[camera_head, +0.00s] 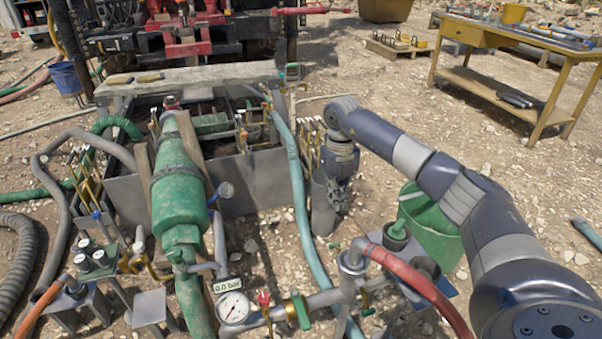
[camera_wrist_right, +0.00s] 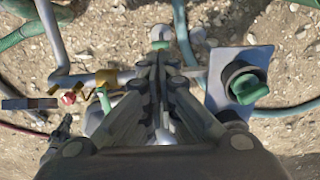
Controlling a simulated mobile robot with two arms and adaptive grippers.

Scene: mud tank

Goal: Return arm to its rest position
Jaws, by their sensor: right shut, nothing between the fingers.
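My right arm (camera_head: 428,172) comes in from the lower right of the head view and bends down at its far end. My right gripper (camera_head: 340,205) hangs there pointing down, beside a grey upright cylinder (camera_head: 321,205). In the right wrist view the gripper (camera_wrist_right: 158,65) is shut with its fingers together and empty. It is above pipework; I cannot tell how far. My left arm and gripper are not in view.
A green pump (camera_head: 178,190) and mud tank (camera_head: 125,200) stand left of the arm. A pressure gauge (camera_head: 233,307) and red hose (camera_head: 425,285) are in front. A green bucket (camera_head: 433,228) stands close beside the arm. A yellow workbench (camera_head: 480,75) is at the back right, with open gravel before it.

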